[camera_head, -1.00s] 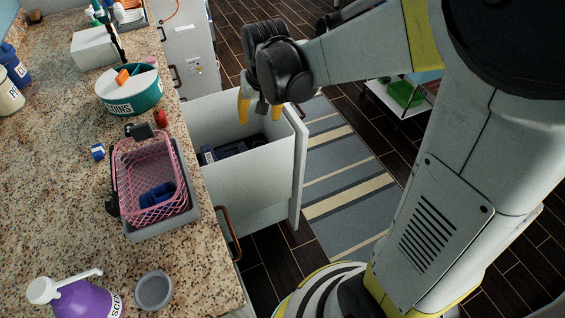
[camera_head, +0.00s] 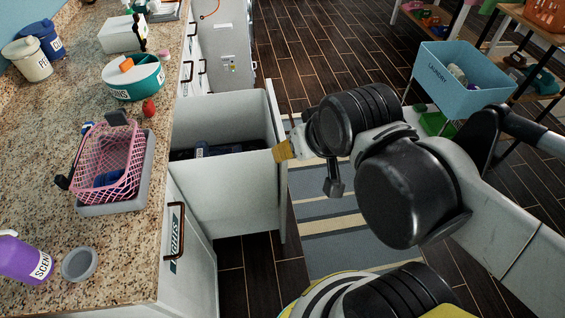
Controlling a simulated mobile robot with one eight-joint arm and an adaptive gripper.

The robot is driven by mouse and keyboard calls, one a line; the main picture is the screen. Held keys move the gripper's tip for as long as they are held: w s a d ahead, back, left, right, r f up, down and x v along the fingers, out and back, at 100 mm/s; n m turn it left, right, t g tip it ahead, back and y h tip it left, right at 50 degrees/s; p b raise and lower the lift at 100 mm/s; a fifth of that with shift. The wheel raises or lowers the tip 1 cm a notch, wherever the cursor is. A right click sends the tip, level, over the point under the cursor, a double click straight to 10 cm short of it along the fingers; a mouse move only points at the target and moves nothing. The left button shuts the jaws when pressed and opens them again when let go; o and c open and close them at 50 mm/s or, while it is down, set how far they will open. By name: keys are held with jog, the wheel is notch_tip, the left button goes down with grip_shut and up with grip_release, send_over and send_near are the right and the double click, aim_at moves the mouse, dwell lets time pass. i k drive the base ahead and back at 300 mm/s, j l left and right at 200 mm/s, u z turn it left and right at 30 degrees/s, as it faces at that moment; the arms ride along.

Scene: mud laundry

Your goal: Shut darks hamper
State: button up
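The darks hamper (camera_head: 240,190) is a white pull-out drawer under the counter, standing well open with dark cloth (camera_head: 212,150) inside. Its front panel (camera_head: 277,150) faces right, out over the floor. My gripper (camera_head: 290,150) is at the outer side of that front panel, near its upper part. One yellow fingertip shows close to the panel; I cannot tell whether it touches. The other finger is hidden, so its opening is unclear.
The granite counter (camera_head: 50,160) at left holds a pink basket (camera_head: 108,165), a teal tub (camera_head: 135,80) and a purple bottle (camera_head: 22,258). A closed cabinet front with a handle (camera_head: 176,231) is nearer. A blue laundry bin (camera_head: 460,80) stands at right.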

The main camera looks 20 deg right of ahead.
aim_at(245, 192)
jog(key=l+u, duration=0.15)
jog(key=l, duration=0.25)
jog(key=k+l+u, duration=0.15)
jog(key=l, duration=0.2)
jog(key=k+l+u, duration=0.15)
jog(key=l, duration=0.25)
jog(key=k+l+u, duration=0.15)
jog(key=l, duration=0.2)
jog(key=i+l+u, duration=0.2)
jog(key=i+l, duration=0.1)
jog(key=l, duration=0.05)
